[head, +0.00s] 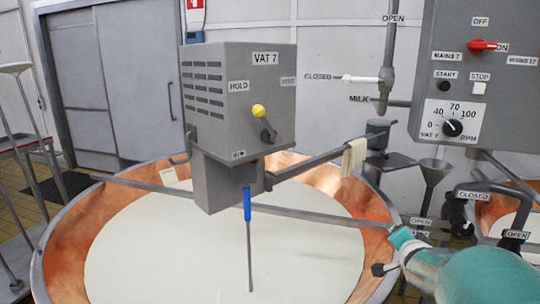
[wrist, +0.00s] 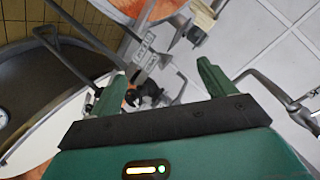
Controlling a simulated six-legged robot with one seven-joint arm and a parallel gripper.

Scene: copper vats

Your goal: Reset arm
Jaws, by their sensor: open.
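My gripper (wrist: 163,84) shows in the wrist view with its two green fingers spread apart and nothing between them. In the head view my teal arm comes in from the lower right, and my gripper (head: 401,240) is at the right rim of the large copper vat (head: 62,240). Black valve handles and small label plates appear beyond the fingers in the wrist view. I cannot tell whether the gripper touches any of them.
The vat holds white liquid (head: 150,250). A grey VAT 7 box (head: 238,95) with a yellow-knobbed lever stands over it. A control panel (head: 475,75) with a red switch hangs at the upper right. Valve handles (head: 475,195) and a second vat crowd the right side.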

